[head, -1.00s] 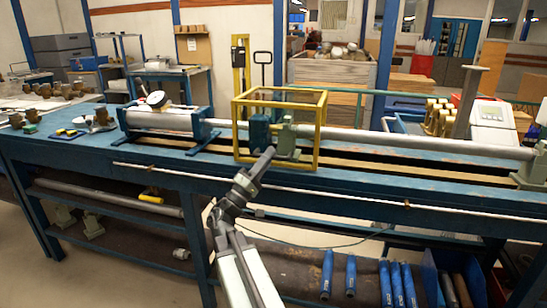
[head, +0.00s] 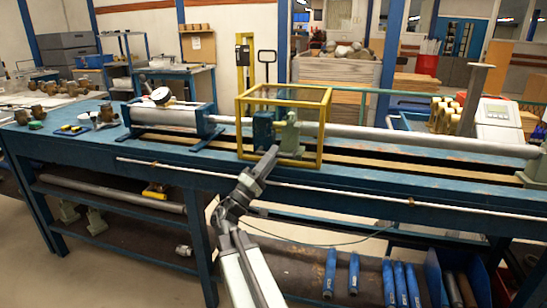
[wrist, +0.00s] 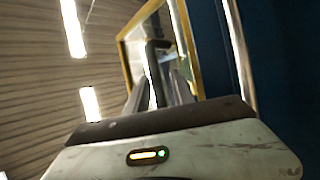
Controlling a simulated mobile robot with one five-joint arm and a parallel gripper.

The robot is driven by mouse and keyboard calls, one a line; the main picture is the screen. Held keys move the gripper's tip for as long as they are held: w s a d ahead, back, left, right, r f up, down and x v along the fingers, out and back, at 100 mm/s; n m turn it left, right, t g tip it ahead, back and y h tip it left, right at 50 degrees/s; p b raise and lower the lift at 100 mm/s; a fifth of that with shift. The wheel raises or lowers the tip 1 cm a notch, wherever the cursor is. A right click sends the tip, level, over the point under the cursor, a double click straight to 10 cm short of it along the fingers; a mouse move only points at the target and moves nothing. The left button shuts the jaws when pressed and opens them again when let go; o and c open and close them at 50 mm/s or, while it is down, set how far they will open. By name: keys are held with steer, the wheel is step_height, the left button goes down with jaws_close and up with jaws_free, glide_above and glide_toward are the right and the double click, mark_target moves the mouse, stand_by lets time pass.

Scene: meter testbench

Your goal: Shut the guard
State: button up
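The guard (head: 322,130) is a yellow box frame with clear-looking panels. It stands on the blue bench around a dark blue block (head: 263,129) and part of a green support (head: 290,135), with the long grey bar running through. My gripper (head: 272,153) is at the guard's lower front, near the blue block. I cannot tell whether it touches the frame.
The blue bench (head: 400,185) carries a grey cylinder (head: 170,118) with a dial gauge at left and the long bar (head: 430,141) at right. A thin rail (head: 300,187) runs along the bench's front. Blue-handled tools lie on the lower shelf.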

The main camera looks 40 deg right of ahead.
steer(key=b+v, duration=0.4)
steer(key=v, duration=0.4)
steer(key=shift+b, duration=0.35)
steer(key=shift+d, duration=0.1)
